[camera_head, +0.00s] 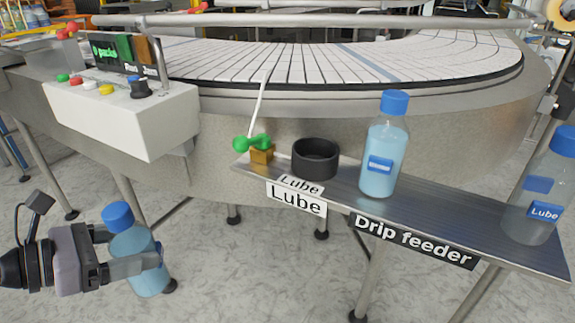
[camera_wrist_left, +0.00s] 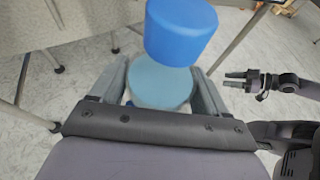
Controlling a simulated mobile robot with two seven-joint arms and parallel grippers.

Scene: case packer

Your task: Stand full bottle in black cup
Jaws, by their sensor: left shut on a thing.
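My left gripper (camera_head: 143,258) is shut on a blue-capped bottle (camera_head: 132,245) of light-blue liquid, held upright in front of the conveyor, left of the shelf. In the left wrist view its blue cap (camera_wrist_left: 180,30) and round shoulder (camera_wrist_left: 162,88) show between the fingers (camera_wrist_left: 160,95). The black cup (camera_head: 315,160) stands on the shelf near its left end, its opening upward, with no bottle in it. My right gripper (camera_wrist_left: 236,81) shows small in the left wrist view, its fingers apart and empty.
The metal drip feeder shelf (camera_head: 440,215) carries another blue-filled bottle (camera_head: 384,145) right of the cup and a clearer bottle (camera_head: 541,190) at its right end. A white control box (camera_head: 125,115) overhangs behind the held bottle.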

